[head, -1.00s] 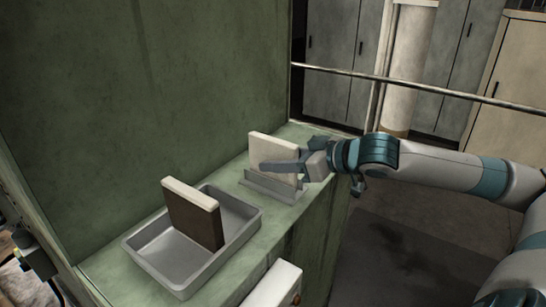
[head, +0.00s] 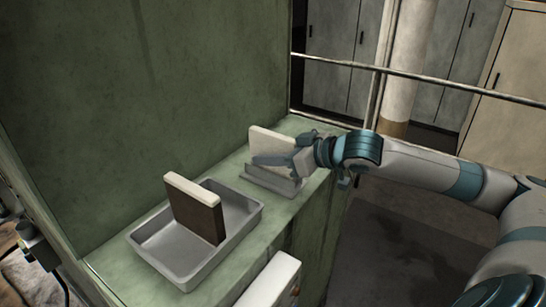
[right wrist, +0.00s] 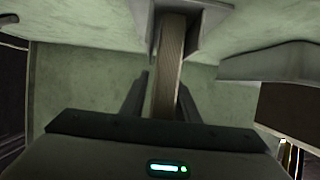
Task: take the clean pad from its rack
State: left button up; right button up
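The clean pad (head: 272,138) is a pale upright slab standing in a small grey metal rack (head: 274,185) at the far end of the green ledge. My right gripper (head: 284,152) reaches in from the right, one finger across the pad's near face and the other behind it. In the right wrist view the pad (right wrist: 168,70) stands between the two open fingers, with a gap showing on the left finger's side. The rack (right wrist: 195,18) shows at the top there. My left gripper is not in view.
A grey metal tray (head: 165,267) nearer on the ledge holds a second slab (head: 196,214) with a brown face and pale top edge, tilted upright. A green wall (head: 150,100) rises behind the ledge. A railing (head: 430,83) runs beyond on the right.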

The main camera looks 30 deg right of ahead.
aim_at(269, 140)
grip_shut()
jog(key=shift+r, duration=0.2)
jog(key=shift+r+b, duration=0.7)
jog(key=shift+r, duration=1.25)
jog(key=s+d+r+b, duration=0.2)
jog(key=s+d+r, duration=0.4)
jog(key=s+d, duration=0.2)
jog(key=shift+d+r, duration=0.2)
jog(key=shift+r, duration=0.2)
jog(key=shift+s, duration=0.1)
